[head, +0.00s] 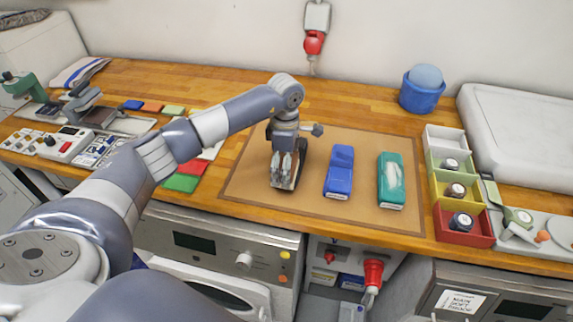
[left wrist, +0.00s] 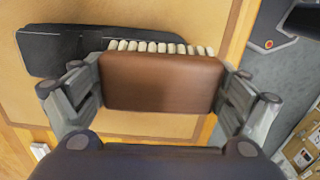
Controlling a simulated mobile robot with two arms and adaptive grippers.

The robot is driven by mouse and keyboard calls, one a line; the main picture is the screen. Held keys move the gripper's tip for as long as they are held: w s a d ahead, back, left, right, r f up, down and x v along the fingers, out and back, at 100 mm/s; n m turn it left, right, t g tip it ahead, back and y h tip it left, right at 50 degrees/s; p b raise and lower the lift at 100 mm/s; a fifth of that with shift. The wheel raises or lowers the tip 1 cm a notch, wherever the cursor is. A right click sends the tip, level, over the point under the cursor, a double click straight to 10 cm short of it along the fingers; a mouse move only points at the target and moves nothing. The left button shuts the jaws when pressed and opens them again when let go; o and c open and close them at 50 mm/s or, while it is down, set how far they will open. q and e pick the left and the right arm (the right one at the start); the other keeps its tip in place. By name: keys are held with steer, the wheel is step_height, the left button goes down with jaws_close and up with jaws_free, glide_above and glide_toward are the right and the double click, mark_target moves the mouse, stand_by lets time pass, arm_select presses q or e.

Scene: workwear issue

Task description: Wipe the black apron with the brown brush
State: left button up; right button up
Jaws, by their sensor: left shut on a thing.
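My left gripper (head: 285,170) is shut on the brown brush (left wrist: 162,82), with one finger at each end of its block in the left wrist view. A row of pale bristles shows along the brush's far edge. The black apron (left wrist: 70,48) lies folded on the tan mat, partly behind the brush and gripper. In the head view only a dark strip of the apron (head: 304,154) shows beside my gripper. I cannot tell whether the bristles touch the cloth. My right gripper is in neither view.
A blue folded apron (head: 339,172) and a green one with a white patch (head: 390,180) lie to the right on the tan mat (head: 365,222). Coloured bins (head: 468,238) stand further right. A blue tub (head: 421,98) stands behind. Bare mat separates the aprons.

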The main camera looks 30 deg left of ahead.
arm_select(q)
step_height(320, 180, up, 3)
steer(key=shift+f, duration=0.15)
steer(key=shift+w+a+r+p, duration=0.1)
steer(key=shift+w+r+p, duration=0.1)
steer(key=shift+r+p, duration=0.25)
steer(key=shift+w+r+p, duration=0.2)
steer(key=shift+r+p, duration=0.15)
steer(key=shift+r, duration=0.1)
steer(key=shift+s+r+p, duration=0.1)
steer(key=shift+r+p, duration=0.3)
steer(key=shift+r, duration=0.4)
steer(key=shift+r+p, duration=0.4)
steer(key=shift+r, duration=0.45)
